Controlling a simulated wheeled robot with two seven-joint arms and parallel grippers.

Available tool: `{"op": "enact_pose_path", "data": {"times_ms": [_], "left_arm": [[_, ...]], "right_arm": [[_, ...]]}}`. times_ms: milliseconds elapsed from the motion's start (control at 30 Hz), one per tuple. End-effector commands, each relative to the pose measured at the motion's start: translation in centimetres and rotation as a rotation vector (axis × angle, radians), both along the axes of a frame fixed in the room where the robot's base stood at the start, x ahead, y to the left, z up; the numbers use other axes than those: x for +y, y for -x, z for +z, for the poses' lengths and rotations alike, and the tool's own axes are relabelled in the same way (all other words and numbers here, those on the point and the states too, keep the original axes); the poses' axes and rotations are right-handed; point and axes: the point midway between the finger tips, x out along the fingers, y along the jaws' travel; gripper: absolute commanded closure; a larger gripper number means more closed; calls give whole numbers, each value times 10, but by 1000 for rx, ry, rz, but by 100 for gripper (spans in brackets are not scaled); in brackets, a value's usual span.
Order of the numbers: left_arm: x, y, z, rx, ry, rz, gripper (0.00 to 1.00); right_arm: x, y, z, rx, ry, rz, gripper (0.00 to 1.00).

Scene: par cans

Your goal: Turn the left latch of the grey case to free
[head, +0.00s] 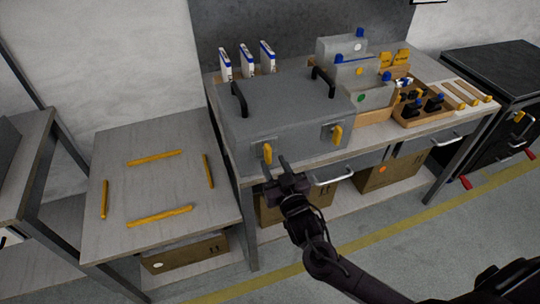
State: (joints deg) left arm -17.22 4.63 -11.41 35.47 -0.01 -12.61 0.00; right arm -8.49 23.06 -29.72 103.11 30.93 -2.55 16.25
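The grey case (285,115) sits closed on the workbench, with two black handles on its lid. Its left latch (267,153) is a yellow lever on the front face, standing about upright. Its right latch (337,134) is a similar yellow lever, also near upright with a slight lean. My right gripper (276,164) is just in front of and below the left latch, its two fingers apart with nothing between them. Whether a finger touches the latch I cannot tell. My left gripper is out of view.
A lower table (130,200) with several yellow strips stands at left. Behind and right of the case are white-and-blue boxes (246,60), grey bins (372,98) and a wooden tray (418,116). A drawer handle (333,178) juts out below the bench top.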

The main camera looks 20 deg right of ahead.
Motion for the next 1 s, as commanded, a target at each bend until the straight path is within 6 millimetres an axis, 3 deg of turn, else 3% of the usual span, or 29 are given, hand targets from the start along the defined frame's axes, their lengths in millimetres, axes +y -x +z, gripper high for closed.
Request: {"op": "enact_pose_path", "data": {"times_ms": [200,567,867,1000], "left_arm": [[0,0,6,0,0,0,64],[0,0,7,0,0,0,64],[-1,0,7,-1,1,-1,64],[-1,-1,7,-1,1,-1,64]], "right_arm": [[1,-31,1,0,1,0,64],[2,-39,-1,2,0,1,64],[2,-38,-1,2,0,1,99],[2,-38,-1,2,1,1,100]]}}
